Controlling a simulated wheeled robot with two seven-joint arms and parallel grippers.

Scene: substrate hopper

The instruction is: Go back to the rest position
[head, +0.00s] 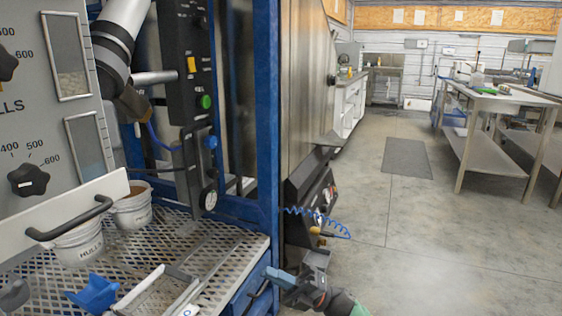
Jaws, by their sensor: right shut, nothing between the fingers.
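My right gripper (282,277) is low in the head view, just right of the hopper machine's blue frame post. Its arm comes in from the bottom edge. Its fingers are together with nothing between them, and it looks close to the corner of the perforated metal shelf (228,262); I cannot tell whether they touch. My left gripper does not show clearly anywhere in the view.
Two white buckets, one marked HULLS (78,247), stand on the shelf beside a blue scoop-like piece (95,294). A panel with black knobs (28,179) is at left. A steel table (497,100) stands far right.

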